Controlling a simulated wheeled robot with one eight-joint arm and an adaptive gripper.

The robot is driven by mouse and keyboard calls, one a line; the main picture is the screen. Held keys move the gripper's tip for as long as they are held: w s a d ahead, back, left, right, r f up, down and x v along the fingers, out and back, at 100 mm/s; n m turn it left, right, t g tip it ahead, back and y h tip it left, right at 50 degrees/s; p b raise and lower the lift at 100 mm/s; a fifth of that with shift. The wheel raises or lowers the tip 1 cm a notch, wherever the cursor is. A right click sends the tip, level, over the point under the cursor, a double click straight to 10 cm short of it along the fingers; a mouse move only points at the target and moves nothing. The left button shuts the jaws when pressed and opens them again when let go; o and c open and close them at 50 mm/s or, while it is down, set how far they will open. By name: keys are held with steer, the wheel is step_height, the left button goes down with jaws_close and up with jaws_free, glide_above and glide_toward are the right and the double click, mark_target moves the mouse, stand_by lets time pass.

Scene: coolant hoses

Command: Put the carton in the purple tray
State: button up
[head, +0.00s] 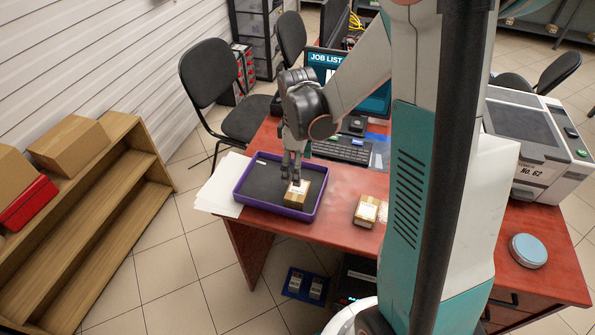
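The purple tray (279,210) has a dark inner floor and lies near the left end of the red-brown desk. A small tan carton (298,195) with a pale label is inside the tray's outline, near its front right side. My gripper (291,178) points down over the tray, with its fingertips right at the back of this carton. I cannot tell whether the fingers touch or grip it, or how far they are apart. A second tan carton (367,211) with a white label lies on the desk to the right of the tray, apart from it.
White papers (222,187) lie left of the tray. A keyboard (342,149) and a monitor (377,97) are behind. A large white machine (535,140) and a round blue-topped tin (528,250) are at the right. A wooden shelf (95,215) stands at the left.

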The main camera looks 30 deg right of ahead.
steer(key=s+a+r+m+t, duration=0.3)
steer(key=s+a+r+m, duration=0.1)
steer(key=s+r, duration=0.3)
steer(key=s+a+r+m+t, duration=0.4)
steer(key=s+r, duration=0.3)
steer(key=r, duration=0.3)
steer(key=shift+s+a+r+m, duration=0.15)
steer(key=shift+a+r+m, duration=0.1)
steer(key=shift+m, duration=0.25)
